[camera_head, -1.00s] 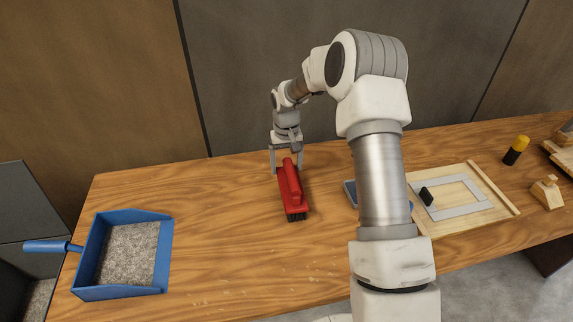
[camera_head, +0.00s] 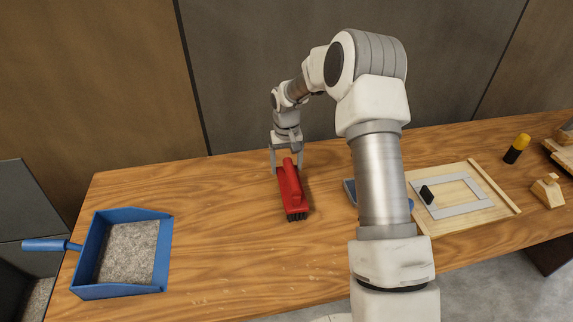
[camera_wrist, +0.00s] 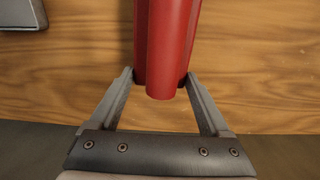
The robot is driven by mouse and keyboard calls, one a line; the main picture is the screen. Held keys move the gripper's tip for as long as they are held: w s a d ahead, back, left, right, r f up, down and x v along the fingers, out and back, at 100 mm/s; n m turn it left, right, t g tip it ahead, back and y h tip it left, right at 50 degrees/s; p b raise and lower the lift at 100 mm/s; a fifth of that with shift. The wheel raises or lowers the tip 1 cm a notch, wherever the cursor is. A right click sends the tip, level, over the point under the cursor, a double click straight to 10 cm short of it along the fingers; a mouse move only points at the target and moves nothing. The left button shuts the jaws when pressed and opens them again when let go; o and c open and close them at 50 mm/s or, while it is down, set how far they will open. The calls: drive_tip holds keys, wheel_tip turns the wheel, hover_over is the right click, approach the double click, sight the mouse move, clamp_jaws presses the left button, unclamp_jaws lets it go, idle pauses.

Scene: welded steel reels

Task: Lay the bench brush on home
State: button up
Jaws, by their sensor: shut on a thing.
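The red bench brush (camera_head: 292,193) is at the middle of the wooden bench, its dark bristles showing at the near end. My gripper (camera_head: 287,166) is at the brush's far end, pointing down, with a finger on each side of the handle. In the wrist view, the red handle (camera_wrist: 167,45) runs up from between the fingertips of my gripper (camera_wrist: 160,82), which is shut on it. I cannot tell whether the brush touches the bench or is slightly above it. No spot marked as home is plain in these views.
A blue dustpan (camera_head: 165,255) full of grey grit lies at the left. A wooden board (camera_head: 505,197) with a grey frame and black block lies at the right, near a yellow-and-black item (camera_head: 517,148). My arm partly hides a blue-grey object (camera_head: 350,190).

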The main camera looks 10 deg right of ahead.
drive_tip(key=shift+f, duration=0.1)
drive_tip(key=o, duration=1.5)
drive_tip(key=shift+r+p, duration=1.65)
drive_tip(key=shift+r, duration=1.4)
